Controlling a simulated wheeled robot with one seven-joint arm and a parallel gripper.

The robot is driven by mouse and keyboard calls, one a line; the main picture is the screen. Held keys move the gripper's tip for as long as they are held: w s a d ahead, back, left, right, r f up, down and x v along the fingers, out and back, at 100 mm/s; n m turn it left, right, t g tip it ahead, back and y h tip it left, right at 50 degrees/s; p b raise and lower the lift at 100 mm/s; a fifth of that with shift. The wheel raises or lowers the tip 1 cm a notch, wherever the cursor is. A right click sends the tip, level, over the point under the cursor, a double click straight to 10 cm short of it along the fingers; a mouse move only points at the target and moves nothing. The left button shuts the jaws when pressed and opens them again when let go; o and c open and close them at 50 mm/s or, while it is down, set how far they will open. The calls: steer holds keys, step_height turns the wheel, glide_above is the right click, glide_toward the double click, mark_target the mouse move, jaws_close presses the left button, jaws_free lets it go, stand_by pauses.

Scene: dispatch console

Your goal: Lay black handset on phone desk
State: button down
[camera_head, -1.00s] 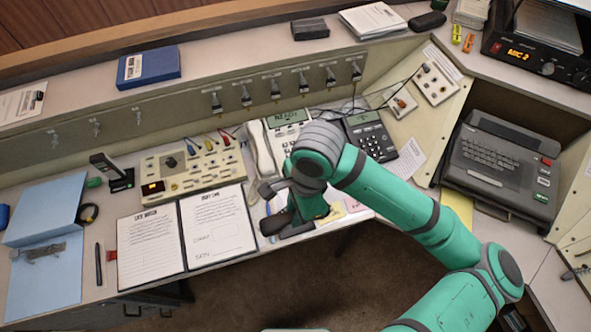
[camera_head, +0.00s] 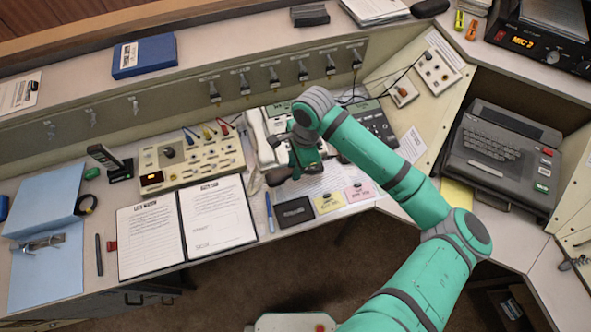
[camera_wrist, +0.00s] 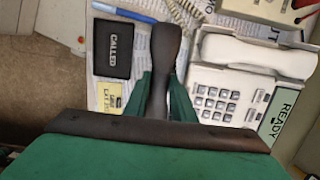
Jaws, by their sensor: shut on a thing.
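My gripper (camera_head: 296,165) is shut on the black handset (camera_wrist: 165,58), with green fingers on both sides of it in the wrist view (camera_wrist: 163,98). In the head view the handset (camera_head: 279,177) is a dark shape at the gripper, partly hidden by it. It is over the phone desk (camera_head: 308,190), in front of the phones; I cannot tell whether it touches the desk. The white phone (camera_head: 276,124), with its white handset in place, is behind the gripper. The dark phone (camera_head: 374,125) stands to its right, partly hidden by my arm.
A black "CALLED" card (camera_head: 295,212), a yellow note (camera_head: 328,203), a pink note (camera_head: 360,192) and a blue pen (camera_head: 269,212) lie near the desk's front edge. An open log folder (camera_head: 183,228) lies left. A dark keyboard machine (camera_head: 500,155) stands right.

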steer(key=shift+w+f, duration=0.3)
steer(key=shift+f, duration=1.65)
steer(key=shift+f, duration=0.1)
steer(key=c, duration=1.5)
jaws_free()
steer(key=r, duration=0.4)
steer(key=d+r, duration=0.1)
steer(key=r, duration=0.3)
steer(key=d+r, duration=0.1)
steer(key=r, duration=0.3)
steer(key=shift+w, duration=0.35)
